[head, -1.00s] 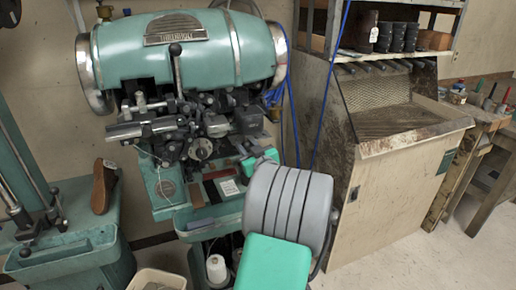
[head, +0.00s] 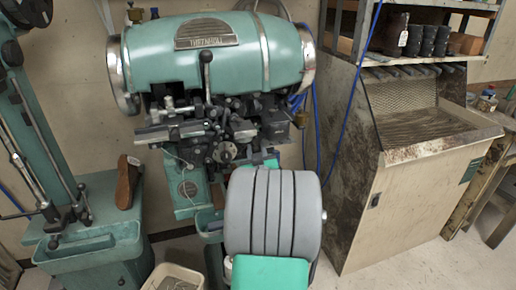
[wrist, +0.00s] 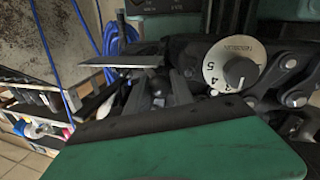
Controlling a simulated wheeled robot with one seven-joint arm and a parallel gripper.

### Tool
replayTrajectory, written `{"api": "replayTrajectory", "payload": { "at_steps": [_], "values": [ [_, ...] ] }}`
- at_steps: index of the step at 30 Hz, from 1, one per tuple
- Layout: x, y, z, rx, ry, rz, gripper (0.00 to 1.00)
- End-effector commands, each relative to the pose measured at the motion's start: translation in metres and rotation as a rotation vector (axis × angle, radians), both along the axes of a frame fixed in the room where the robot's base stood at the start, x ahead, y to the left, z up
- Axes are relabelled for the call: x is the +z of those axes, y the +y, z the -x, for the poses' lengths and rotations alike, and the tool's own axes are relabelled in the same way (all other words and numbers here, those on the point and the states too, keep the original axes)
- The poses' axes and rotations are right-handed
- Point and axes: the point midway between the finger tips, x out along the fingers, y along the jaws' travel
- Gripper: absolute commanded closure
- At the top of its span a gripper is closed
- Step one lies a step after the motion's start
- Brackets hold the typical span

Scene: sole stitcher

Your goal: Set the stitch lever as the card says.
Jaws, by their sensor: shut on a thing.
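The green stitching machine (head: 195,62) stands at the back, with a tall black-knobbed handle (head: 206,57) upright at its front. My gripper (wrist: 160,88) is just left of and below the dial, shut on a dark slim part that seems to be the stitch lever, mostly hidden. My grey and green arm hides the gripper's tips in the head view. No card is readable now.
A brown shoe (head: 127,182) stands on the green stand (head: 90,240) at left. A bin (head: 175,277) sits on the floor. A wooden cabinet (head: 400,190) stands at right, with blue cables beside the machine. Machine linkages crowd around my gripper.

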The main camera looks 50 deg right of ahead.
Motion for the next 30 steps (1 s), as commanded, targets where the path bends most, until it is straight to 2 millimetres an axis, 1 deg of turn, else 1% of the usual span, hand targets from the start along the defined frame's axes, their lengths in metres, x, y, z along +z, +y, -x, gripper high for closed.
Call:
{"api": "replayTrajectory", "payload": {
  "at_steps": [2,3,11,17,20,23,30],
  "values": [
    [-0.001,0.002,-0.002,0.005,-0.001,-0.004,1.00],
    [-0.001,0.002,-0.002,0.006,-0.001,-0.003,0.71],
    [0.000,0.000,0.000,0.002,-0.001,-0.002,0.50],
    [0.000,0.000,0.000,0.000,-0.001,-0.001,0.50],
    [0.000,0.002,0.003,0.000,-0.002,-0.001,0.50],
    [0.000,0.012,0.013,0.000,-0.001,0.001,0.50],
    [-0.001,0.043,0.046,0.000,-0.003,0.001,0.50]
  ]
}}
